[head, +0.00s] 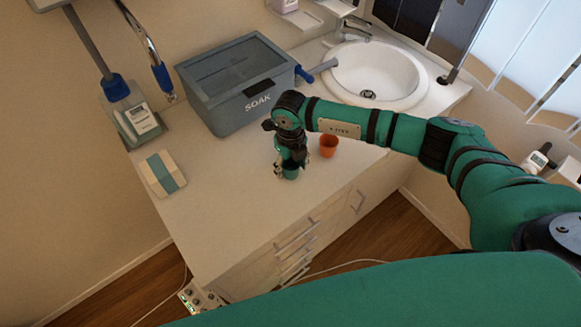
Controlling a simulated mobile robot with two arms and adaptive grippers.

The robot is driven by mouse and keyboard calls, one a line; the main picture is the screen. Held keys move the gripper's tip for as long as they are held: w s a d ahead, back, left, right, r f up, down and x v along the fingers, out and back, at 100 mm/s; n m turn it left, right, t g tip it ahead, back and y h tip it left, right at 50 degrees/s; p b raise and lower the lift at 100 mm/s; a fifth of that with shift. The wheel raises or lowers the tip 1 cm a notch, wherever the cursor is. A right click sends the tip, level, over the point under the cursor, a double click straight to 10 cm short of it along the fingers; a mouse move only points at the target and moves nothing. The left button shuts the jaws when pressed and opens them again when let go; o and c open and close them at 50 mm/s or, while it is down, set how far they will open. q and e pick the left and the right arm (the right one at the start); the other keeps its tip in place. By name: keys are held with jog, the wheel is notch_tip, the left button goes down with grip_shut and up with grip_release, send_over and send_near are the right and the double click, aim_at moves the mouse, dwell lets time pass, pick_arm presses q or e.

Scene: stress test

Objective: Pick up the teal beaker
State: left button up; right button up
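The teal beaker (291,172) stands on the pale counter (225,215), in front of the grey soak bin. My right gripper (289,166) points down at the beaker from above, with its fingers around or right beside the rim. The gripper and the beaker are small and dark here, so I cannot tell whether the fingers press on it. The beaker's upper part is partly hidden by the gripper. My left gripper is not in view.
An orange cup (328,146) stands close to the right of the beaker. The grey bin marked SOAK (225,110) is behind it. A white sink (375,75) is at the back right. A white and teal box (161,173) lies at the left. The front counter is clear.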

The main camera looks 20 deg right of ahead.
jog(key=c, duration=0.7)
jog(key=shift+r, duration=0.15)
